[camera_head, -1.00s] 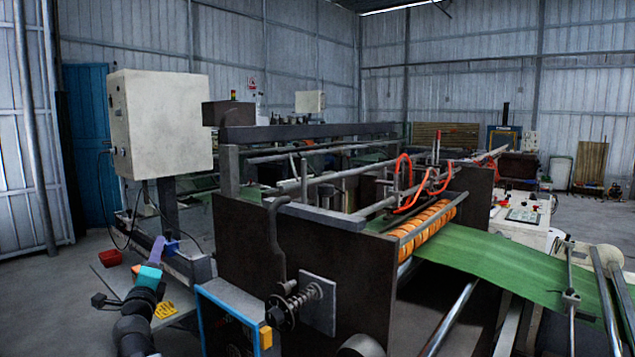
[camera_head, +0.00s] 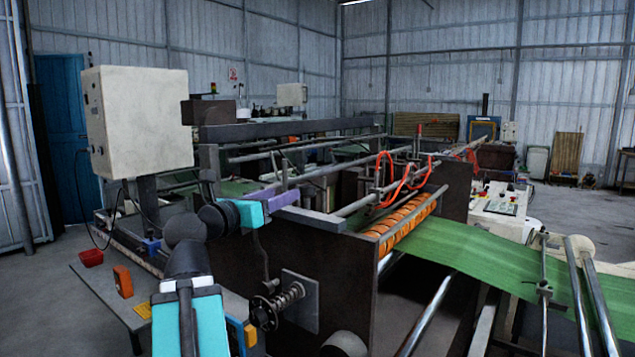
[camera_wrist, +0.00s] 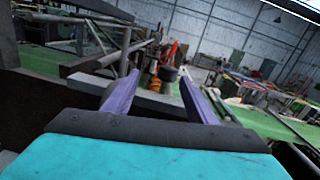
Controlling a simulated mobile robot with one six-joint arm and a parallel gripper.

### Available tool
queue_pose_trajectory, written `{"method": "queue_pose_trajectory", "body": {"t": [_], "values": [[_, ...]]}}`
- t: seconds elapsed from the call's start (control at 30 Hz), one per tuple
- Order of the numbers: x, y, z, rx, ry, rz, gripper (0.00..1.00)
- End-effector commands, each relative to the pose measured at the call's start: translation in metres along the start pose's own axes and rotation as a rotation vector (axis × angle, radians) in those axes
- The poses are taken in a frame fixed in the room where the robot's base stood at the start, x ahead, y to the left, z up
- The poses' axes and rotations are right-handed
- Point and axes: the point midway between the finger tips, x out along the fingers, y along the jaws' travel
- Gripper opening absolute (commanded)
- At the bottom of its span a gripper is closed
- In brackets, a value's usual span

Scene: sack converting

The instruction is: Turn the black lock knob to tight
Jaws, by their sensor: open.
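My gripper (camera_head: 283,197), with purple fingers and a turquoise body, is above the near top corner of the dark machine frame (camera_head: 225,260). Its fingers are apart, with nothing between them in the head view. In the wrist view, a small dark round cap (camera_wrist: 168,74) shows between and beyond the fingertips, apart from them. It may be the black lock knob, but I cannot tell. A black round handwheel (camera_head: 263,313) with a spring-wound shaft is on the machine's side plate, below my gripper. No tight marking is legible.
A grey crossbar (camera_head: 310,218) and rods run along the machine top near my gripper. Orange rollers (camera_head: 405,222) and a green sack web (camera_head: 480,260) lie to the right. A side table (camera_head: 105,300) holds an orange block (camera_head: 122,281). A control box (camera_head: 138,120) stands behind.

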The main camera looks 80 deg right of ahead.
Motion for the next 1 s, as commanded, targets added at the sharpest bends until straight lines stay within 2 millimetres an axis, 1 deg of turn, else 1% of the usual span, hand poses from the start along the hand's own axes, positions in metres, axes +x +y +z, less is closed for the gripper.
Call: {"method": "queue_pose_trajectory", "body": {"t": [0.03,0.1,0.2,0.67,0.87,1.0], "values": [[0.001,-0.008,0.002,0.02,0.014,-0.012,0.52],[0.002,-0.015,0.002,0.037,0.027,-0.021,0.52],[0.002,-0.018,0.002,0.048,0.035,-0.027,0.52],[0.004,-0.018,0.002,0.046,0.035,-0.026,0.52],[0.012,-0.018,0.004,0.046,0.035,-0.027,0.52],[0.021,-0.018,0.004,0.044,0.035,-0.028,0.52]]}}
